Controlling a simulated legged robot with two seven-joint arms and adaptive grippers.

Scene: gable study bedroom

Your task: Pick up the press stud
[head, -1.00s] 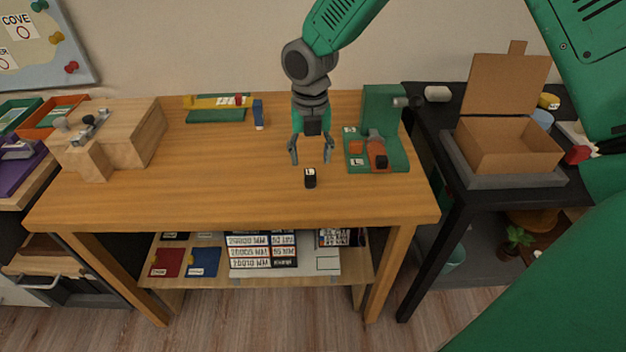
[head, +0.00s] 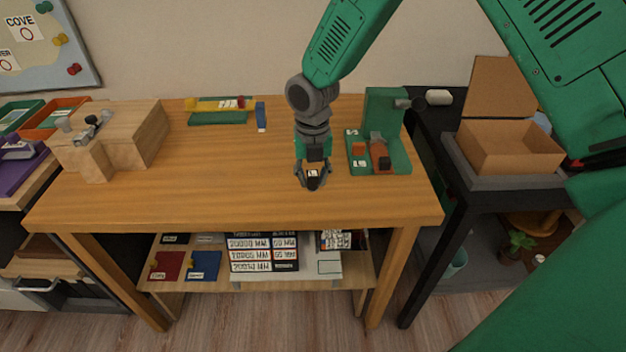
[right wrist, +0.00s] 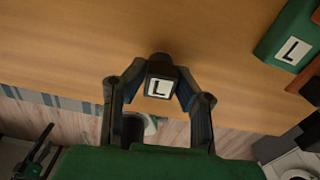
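The press stud appears to be the small black block with a white "L" label, near the front edge of the wooden table (head: 200,195). In the head view the stud (head: 313,180) sits between the fingers of my right gripper (head: 313,184). In the right wrist view the stud (right wrist: 159,88) is between the inward-bent fingertips of my right gripper (right wrist: 160,78), which look closed against its two sides. Whether it still touches the table is hard to tell. My left gripper is not in view.
A green press-like fixture (head: 361,125) with orange parts and "L" labels stands just right of the gripper. A wooden block (head: 140,135) with a metal clamp is at the left. A blue piece and a green-yellow strip (head: 217,118) lie at the back. The table's middle left is clear.

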